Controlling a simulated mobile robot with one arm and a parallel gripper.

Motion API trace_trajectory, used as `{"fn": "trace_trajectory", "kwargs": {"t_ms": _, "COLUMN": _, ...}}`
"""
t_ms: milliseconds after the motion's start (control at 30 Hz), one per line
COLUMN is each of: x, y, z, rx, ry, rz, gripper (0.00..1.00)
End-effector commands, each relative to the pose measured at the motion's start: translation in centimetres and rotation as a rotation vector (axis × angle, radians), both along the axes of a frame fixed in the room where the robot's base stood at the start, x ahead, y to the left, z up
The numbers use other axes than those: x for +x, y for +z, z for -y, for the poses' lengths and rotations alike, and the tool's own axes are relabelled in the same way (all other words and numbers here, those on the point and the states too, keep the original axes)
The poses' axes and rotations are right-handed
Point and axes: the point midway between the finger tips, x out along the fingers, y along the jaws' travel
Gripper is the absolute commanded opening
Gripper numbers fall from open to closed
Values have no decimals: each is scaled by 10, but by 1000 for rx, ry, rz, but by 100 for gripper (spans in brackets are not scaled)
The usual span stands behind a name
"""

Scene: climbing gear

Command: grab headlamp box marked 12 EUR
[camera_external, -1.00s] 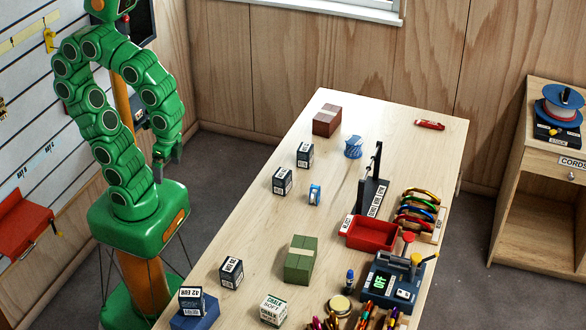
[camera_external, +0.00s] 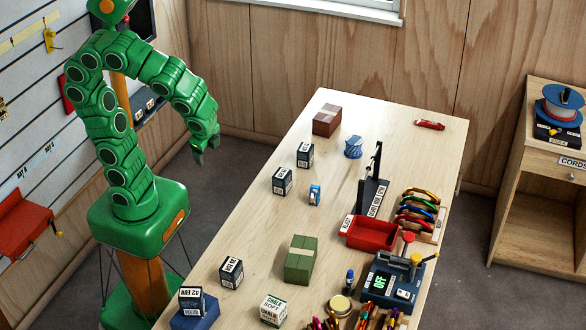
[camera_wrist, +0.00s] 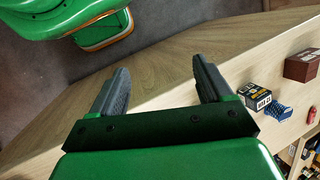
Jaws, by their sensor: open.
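Several dark boxes with white price labels stand on the table. One box (camera_external: 191,300) at the near left corner sits on a blue block, its label seeming to end in "2 EUR"; the first digit is unclear. Another box (camera_external: 232,272) is right of it. Two more, a box (camera_external: 282,181) and a box (camera_external: 305,155), stand farther back with labels too small to read. My gripper (camera_external: 204,157) is open and empty, left of the table's long edge. In the wrist view its fingers (camera_wrist: 160,88) are wide apart, with one dark labelled box (camera_wrist: 256,97) to their right.
A brown box (camera_external: 327,120), blue coil (camera_external: 353,147), small blue item (camera_external: 315,194) and green box (camera_external: 299,260) share the table (camera_external: 255,220). A white chalk box (camera_external: 273,310) is near the front. A red tray (camera_external: 372,234) stands right. The left strip is partly clear.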

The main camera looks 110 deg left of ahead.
Motion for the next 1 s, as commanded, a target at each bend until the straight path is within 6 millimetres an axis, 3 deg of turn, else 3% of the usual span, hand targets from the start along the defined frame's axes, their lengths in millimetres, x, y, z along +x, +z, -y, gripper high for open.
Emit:
{"fn": "trace_trajectory", "kwargs": {"t_ms": 200, "x": 35, "y": 3, "z": -60, "rx": 151, "ry": -133, "rz": -88, "gripper": 79}}
{"fn": "trace_trajectory", "kwargs": {"t_ms": 500, "x": 85, "y": 8, "z": -132, "rx": 327, "ry": -357, "rz": -263, "gripper": 79}}
{"fn": "trace_trajectory", "kwargs": {"t_ms": 767, "x": 134, "y": 7, "z": -183, "rx": 441, "ry": -580, "rz": -449, "gripper": 79}}
{"fn": "trace_trajectory", "kwargs": {"t_ms": 1000, "x": 183, "y": -8, "z": -219, "rx": 510, "ry": -808, "rz": -651, "gripper": 79}}
